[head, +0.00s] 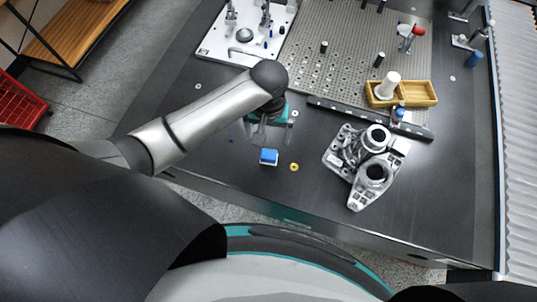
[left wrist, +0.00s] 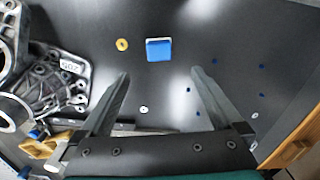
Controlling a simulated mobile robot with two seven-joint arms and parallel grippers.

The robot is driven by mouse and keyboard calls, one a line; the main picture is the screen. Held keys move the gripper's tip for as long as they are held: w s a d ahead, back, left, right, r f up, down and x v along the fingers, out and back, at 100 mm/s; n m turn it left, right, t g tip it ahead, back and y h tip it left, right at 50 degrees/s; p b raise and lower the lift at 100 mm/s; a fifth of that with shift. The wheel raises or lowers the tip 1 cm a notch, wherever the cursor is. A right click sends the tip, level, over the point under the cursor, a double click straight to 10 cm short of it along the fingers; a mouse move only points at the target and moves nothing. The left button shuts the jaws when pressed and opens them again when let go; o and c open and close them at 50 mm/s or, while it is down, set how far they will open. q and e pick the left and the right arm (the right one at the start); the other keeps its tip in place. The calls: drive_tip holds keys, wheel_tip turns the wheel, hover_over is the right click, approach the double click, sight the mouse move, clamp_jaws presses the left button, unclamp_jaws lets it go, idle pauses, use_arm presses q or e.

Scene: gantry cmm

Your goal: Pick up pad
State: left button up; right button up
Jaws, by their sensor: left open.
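The pad appears to be the small blue block with a pale edge (head: 268,157), lying flat on the dark table near its front edge. It also shows in the left wrist view (left wrist: 159,50), beyond the fingertips and roughly centred between them. My left gripper (head: 267,137) is open and empty, just behind the pad in the head view. In the left wrist view its two fingers (left wrist: 160,74) are spread apart, with bare table between them. The pad is fully visible and no finger appears to touch it. My right gripper is not in view.
A yellow ring (head: 294,167) lies right of the pad. A grey metal casting (head: 364,197) stands further right. Behind are a perforated plate (head: 345,50), a wooden tray (head: 420,93) and a white board (head: 225,48). The table left of the pad is mostly clear.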

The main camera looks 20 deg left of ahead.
use_arm(q)
drive_tip(key=b, duration=0.2)
hover_over(269, 154)
wheel_tip(269, 154, down, 7)
drive_tip(key=shift+w+a+r, duration=0.1)
drive_tip(key=shift+r, duration=0.1)
wheel_tip(269, 154, down, 5)
drive_tip(key=shift+f+b, duration=0.1)
drive_tip(key=shift+b, duration=0.8)
drive_tip(key=c, duration=1.5)
